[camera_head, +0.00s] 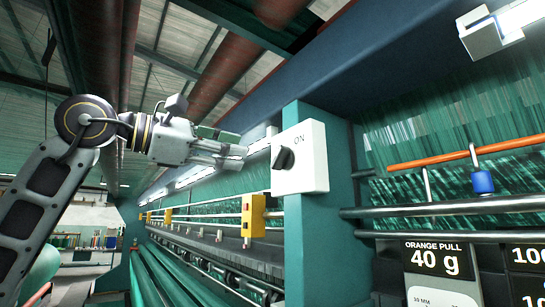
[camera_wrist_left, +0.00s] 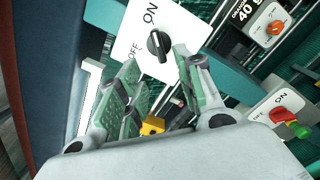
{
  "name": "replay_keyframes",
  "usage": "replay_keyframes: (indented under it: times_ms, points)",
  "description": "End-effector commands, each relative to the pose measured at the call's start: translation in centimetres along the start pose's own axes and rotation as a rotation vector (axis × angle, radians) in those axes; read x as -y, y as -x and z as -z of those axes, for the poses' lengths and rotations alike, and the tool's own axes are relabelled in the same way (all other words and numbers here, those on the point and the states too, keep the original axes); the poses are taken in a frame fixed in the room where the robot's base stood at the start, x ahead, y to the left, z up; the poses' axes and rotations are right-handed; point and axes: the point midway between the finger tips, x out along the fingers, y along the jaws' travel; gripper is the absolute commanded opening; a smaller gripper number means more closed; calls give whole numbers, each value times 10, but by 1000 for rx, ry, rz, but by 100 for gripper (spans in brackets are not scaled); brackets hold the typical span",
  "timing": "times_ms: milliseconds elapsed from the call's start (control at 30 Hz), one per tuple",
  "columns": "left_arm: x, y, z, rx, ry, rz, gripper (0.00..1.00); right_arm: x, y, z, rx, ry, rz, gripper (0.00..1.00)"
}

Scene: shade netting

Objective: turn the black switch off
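The black switch (camera_head: 284,158) is a round knob with a raised grip on a white box (camera_head: 308,160), fixed to a green post. "ON" is printed at the upper right of the knob in the head view. In the left wrist view the black switch (camera_wrist_left: 158,45) sits beyond the fingertips, with "ON" above it and "OFF" to its left; its grip runs roughly toward "ON". My left gripper (camera_head: 238,152) points at the knob from the left, apart from it. Its fingers (camera_wrist_left: 153,66) are spread and empty in the wrist view. My right gripper is not in view.
A yellow box (camera_head: 253,215) hangs on a rail below left of the post. The wrist view shows an orange knob (camera_wrist_left: 275,27) and a red switch (camera_wrist_left: 279,114) on other white boxes to the right. A blue padlock-like weight (camera_head: 482,182) hangs at right.

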Motion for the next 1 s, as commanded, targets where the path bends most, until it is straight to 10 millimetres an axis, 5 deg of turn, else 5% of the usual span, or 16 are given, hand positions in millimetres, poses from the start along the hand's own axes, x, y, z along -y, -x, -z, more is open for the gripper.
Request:
replay_keyframes:
  times_ms: [600, 1000]
  points:
    - [-1, -82, -2, 1, 1, 1, 36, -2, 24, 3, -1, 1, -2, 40]
    - [0, -106, 0, 1, 0, 0, 36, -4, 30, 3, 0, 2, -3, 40]
